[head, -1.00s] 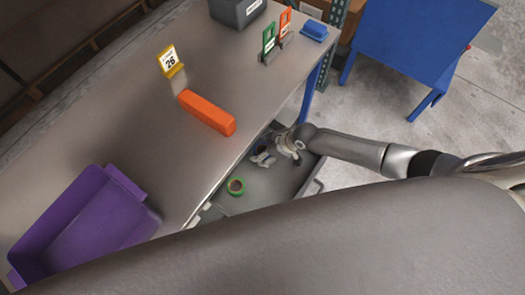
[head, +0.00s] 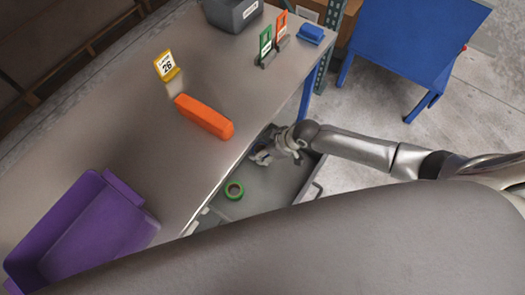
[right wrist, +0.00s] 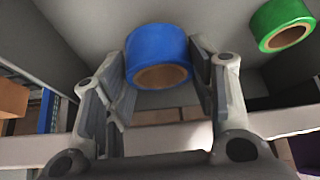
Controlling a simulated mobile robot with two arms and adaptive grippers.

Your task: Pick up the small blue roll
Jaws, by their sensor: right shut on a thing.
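The small blue roll (right wrist: 158,48) has a tan core and sits between the two fingers of my right gripper (right wrist: 160,85) in the right wrist view. The fingers are shut on its sides. In the head view my right gripper (head: 264,157) is low inside the open grey drawer (head: 275,190), and the fingers and wrist hide most of the roll. I cannot tell whether the roll is clear of the drawer floor. My left gripper is not in view.
A green roll (head: 235,197) lies in the drawer, left of my right gripper. The table (head: 120,150) carries an orange block (head: 203,116), a purple bin (head: 85,225), a yellow tag stand (head: 167,66) and a blue block (head: 311,33). A blue table (head: 420,40) stands beyond.

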